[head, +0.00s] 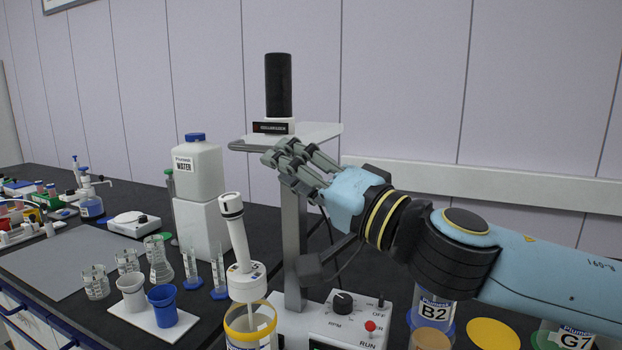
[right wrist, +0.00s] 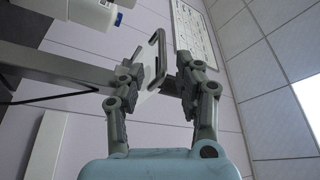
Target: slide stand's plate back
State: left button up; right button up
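The stand (head: 293,235) is a grey upright post on a white control base with a knob and a red button. Its pale plate (head: 318,132) is at the top, with a black cylinder on a white labelled block resting on it. My right gripper (head: 284,158) is just under the plate's near edge, in front of the post. In the right wrist view, the two fingers (right wrist: 158,78) stand apart, with a dark-rimmed, handle-like edge (right wrist: 158,55) showing between them. I cannot tell whether they touch it. My left gripper is not in view.
A white mixer tool (head: 237,235) leans over a yellow-rimmed jar (head: 250,322) left of the stand. A water container (head: 198,172) stands behind it. Beakers, cylinders and two cups fill the left bench. Jars B2 (head: 434,312) and G7 (head: 574,339) sit below my right arm.

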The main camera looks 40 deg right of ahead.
jog(key=shift+v, duration=1.9)
jog(key=shift+a, duration=0.1)
